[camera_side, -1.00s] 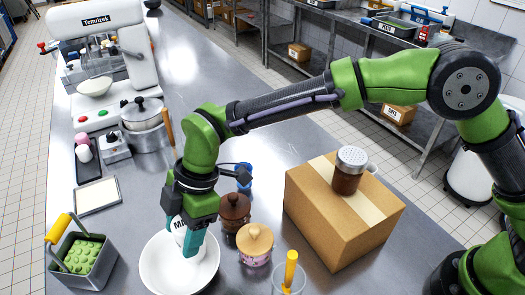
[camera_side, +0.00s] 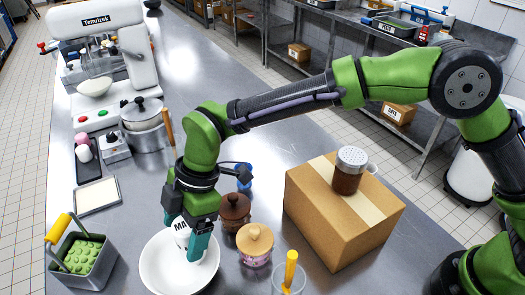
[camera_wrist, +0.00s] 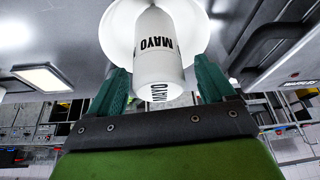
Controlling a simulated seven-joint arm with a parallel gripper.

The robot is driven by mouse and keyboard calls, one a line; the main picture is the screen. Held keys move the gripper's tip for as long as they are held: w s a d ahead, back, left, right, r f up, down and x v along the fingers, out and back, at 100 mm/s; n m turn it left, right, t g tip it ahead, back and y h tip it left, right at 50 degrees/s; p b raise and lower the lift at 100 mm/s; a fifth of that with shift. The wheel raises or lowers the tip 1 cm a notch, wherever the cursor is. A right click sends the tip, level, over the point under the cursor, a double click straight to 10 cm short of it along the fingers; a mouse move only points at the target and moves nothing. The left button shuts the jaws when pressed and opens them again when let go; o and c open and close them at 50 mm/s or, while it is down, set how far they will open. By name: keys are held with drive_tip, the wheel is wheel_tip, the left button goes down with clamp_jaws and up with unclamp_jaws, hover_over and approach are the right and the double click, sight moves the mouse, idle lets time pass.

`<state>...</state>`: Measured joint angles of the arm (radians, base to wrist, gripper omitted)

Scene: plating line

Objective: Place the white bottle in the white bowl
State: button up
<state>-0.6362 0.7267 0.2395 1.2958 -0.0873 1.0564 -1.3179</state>
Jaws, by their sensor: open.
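The white bottle (camera_side: 181,230), marked MAYO, stands in the white bowl (camera_side: 153,266), partly hidden by my gripper in the side view. In the wrist view the bottle (camera_wrist: 158,62) lies between my two teal fingers, with the bowl (camera_wrist: 117,32) around its far end. My gripper (camera_side: 194,252) is over the bowl, pointing down. In the wrist view my gripper (camera_wrist: 161,84) is open, with a gap between each finger and the bottle. The bottle's base is hidden in the side view.
Right of the bowl stand a brown jar (camera_side: 235,212) and a wooden-lidded jar (camera_side: 255,243). A cardboard box (camera_side: 335,235) carries a shaker (camera_side: 349,170). A grey bin (camera_side: 90,262) stands at the left, and a glass (camera_side: 289,281) with a yellow-handled tool is in front.

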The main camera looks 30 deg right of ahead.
drive_tip(key=s+v, duration=0.1)
drive_tip(key=v, duration=1)
drive_tip(key=d+r+m+t, duration=0.2)
drive_tip(key=d+r+m, duration=0.15)
drive_tip(key=d, duration=0.35)
drive_tip(key=d+r+m+t, duration=0.1)
drive_tip(key=d+r+m, duration=0.25)
drive_tip(key=d, duration=0.35)
drive_tip(key=s+d+f+m+t+h, duration=0.1)
drive_tip(key=s+d+m+t, duration=0.1)
drive_tip(key=s+d+m, duration=0.3)
drive_tip(key=s+d+f+m+t+h, duration=0.1)
drive_tip(key=s+d+m, duration=0.5)
drive_tip(key=d+m, duration=0.6)
drive_tip(key=d+f+t, duration=0.1)
drive_tip(key=d+t, duration=0.1)
drive_tip(key=d, duration=0.3)
drive_tip(key=shift+s+d+f+h, duration=0.25)
drive_tip(key=shift+f+h, duration=0.05)
drive_tip(key=shift+f, duration=0.05)
